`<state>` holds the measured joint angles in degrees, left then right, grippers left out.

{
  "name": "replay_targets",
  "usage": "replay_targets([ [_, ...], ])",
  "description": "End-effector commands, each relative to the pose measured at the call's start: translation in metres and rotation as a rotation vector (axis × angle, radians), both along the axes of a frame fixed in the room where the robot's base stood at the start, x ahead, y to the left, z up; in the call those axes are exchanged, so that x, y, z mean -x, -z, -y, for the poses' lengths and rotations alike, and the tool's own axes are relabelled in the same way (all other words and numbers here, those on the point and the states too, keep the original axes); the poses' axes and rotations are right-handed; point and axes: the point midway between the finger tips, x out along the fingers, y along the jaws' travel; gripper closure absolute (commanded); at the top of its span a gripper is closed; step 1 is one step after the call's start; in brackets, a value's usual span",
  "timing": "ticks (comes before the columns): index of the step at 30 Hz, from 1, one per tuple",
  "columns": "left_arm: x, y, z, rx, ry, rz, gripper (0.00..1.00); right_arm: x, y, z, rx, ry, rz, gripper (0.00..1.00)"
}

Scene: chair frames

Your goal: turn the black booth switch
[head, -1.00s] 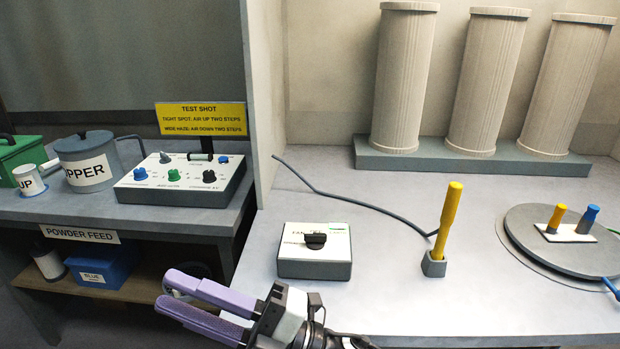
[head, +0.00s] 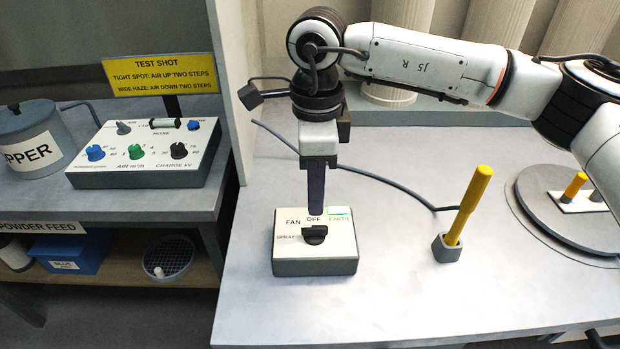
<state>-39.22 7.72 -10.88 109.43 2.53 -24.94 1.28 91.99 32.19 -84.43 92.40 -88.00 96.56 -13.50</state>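The black booth switch (head: 314,235) is a knob on top of a small grey box with a white face (head: 315,262). The face reads FAN, OFF, EARTH and a partly hidden SPRAY label. My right gripper (head: 316,208) points straight down just above and behind the knob, over the box's back part. Its purple fingers line up one behind the other, so the gap between them is hidden. I see no clear contact with the knob. My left gripper is out of view.
A yellow-handled tool (head: 469,205) stands in a grey holder right of the box. A dark cable (head: 380,182) runs behind it. A round turntable (head: 535,205) lies at right. A control panel (head: 150,155) stands on the left bench. The bench front is clear.

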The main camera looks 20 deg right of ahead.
Motion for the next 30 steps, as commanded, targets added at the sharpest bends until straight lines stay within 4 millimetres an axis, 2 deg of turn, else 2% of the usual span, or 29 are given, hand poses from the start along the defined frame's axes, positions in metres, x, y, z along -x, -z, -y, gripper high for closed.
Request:
replay_targets([
  [8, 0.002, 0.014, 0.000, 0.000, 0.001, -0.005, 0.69, 0.000, 0.021, 0.001, 0.004, 0.000, 0.000, 0.75],
  [18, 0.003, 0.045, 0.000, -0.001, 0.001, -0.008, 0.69, 0.000, 0.068, 0.000, 0.000, 0.000, 0.000, 0.75],
  [25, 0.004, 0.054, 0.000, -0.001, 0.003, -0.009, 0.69, 0.000, 0.080, 0.000, 0.000, -0.001, 0.001, 0.75],
  [30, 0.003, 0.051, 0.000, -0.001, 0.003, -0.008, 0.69, 0.000, 0.077, 0.000, 0.000, -0.001, 0.001, 1.00],
])
